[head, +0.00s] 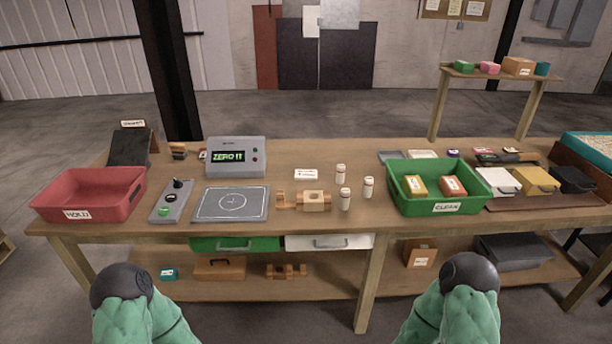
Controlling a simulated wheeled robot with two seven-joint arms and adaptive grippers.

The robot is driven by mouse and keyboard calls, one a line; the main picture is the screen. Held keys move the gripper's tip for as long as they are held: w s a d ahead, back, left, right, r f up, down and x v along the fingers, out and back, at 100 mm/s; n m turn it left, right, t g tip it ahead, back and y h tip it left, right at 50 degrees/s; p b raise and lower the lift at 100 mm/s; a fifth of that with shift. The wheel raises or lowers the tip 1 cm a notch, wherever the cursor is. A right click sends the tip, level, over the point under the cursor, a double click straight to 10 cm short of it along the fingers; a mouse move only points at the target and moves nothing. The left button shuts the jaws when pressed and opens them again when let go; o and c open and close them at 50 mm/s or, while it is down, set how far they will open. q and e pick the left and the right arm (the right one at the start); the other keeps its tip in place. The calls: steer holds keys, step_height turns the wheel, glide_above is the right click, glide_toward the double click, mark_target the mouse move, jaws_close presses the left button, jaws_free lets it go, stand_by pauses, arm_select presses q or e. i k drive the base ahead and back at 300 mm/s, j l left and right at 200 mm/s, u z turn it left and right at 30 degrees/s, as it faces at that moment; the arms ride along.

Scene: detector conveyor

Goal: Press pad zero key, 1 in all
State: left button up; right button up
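A grey pad (230,213) with a circle marked on it lies flat at the front left of the bench. Behind it stands a grey display box (236,146); its green screen reads something like "ZERO !!", and small round buttons sit at its right side. Left of the pad is a narrow grey control box (158,207) with a green key (165,211), a pale key above it and a black knob (178,184) at its far end. The key labels are too small to read. Both my green arms show at the bottom edge, short of the bench; no gripper fingers show.
A red bin (98,174) marked HOLD stands left of the control box. Right of the pad are a wooden block piece (314,201) and three white bottles (345,199). A green CLEAN bin (480,200) holds two boxes. The pad's top is clear.

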mark_target(171, 198)
steer(key=i+l, duration=1.1)
steer(key=i, duration=0.15)
